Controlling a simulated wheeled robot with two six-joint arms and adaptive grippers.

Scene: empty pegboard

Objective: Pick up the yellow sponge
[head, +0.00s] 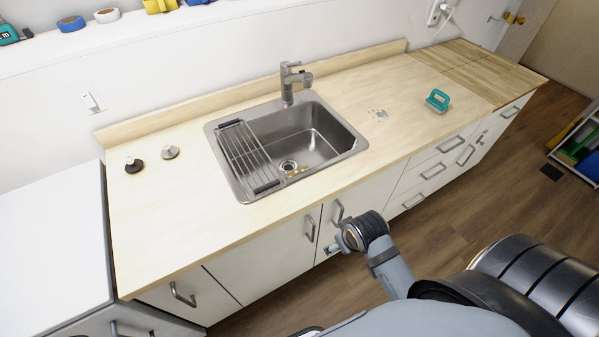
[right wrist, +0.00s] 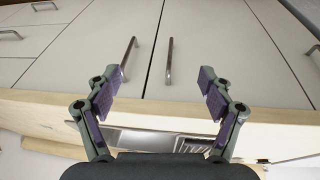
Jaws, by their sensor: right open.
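A small yellow item (head: 298,171) lies in the steel sink (head: 328,130) beside the drain; it is too small to tell for sure that it is the yellow sponge. My right gripper (head: 338,243) is in front of the counter by the cabinet doors, apart from the sink. In the right wrist view my right gripper (right wrist: 158,90) has its two purple-padded fingers spread wide with nothing between them. The sink's metal (right wrist: 150,142) shows partly there behind the gripper, and no sponge is visible. My left gripper is not in view.
A drying rack (head: 243,155) covers the sink's left side; the faucet (head: 288,82) rises behind it. A teal-handled brush (head: 437,101) is on the right of the counter (head: 150,225). Two stoppers (head: 134,165) (head: 170,152) stand at left. Cabinet handles (right wrist: 169,61) project in front.

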